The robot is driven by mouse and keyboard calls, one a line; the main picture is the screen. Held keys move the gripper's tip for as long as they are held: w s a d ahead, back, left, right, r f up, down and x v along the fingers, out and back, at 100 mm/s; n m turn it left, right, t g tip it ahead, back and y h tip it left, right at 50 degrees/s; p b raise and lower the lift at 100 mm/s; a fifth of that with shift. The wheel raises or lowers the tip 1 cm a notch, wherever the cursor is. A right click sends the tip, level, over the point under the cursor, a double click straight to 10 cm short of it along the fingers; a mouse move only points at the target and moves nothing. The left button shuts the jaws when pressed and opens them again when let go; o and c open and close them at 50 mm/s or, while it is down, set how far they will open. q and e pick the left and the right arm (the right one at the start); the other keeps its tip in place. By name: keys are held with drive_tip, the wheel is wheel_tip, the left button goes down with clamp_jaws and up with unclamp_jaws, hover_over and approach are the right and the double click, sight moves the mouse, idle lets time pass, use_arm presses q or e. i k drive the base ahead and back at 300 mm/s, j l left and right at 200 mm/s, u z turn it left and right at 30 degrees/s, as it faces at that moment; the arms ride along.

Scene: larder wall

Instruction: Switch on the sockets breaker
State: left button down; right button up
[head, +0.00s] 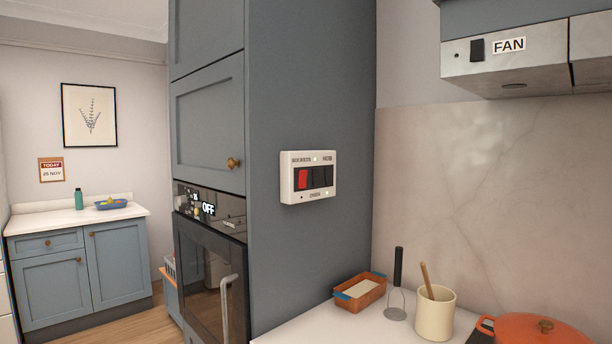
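A white breaker box (287,190) is mounted on the side of the tall blue-grey cabinet, near the middle of the head view. It has a row of three rockers. The left rocker (302,179) shows red, and the other two (323,177) are dark. Small labels sit above and below the row; the upper left one seems to read SOCKETS, the upper right HOB and the lower one OVEN, though the print is hard to read. Small pale lights show beside some labels. Neither of my grippers is in view.
The worktop below holds an orange loaf dish (373,299), a whisk (397,285), a cream utensil pot (434,316) and an orange lidded pan (525,330). A hood with a FAN switch (477,49) hangs upper right. The oven (210,275) displays OFF. Space before the box is clear.

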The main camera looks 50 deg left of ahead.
sight(302, 175)
drive_tip(key=j, duration=0.7)
drive_tip(key=k+j, duration=0.1)
drive_tip(key=j, duration=0.6)
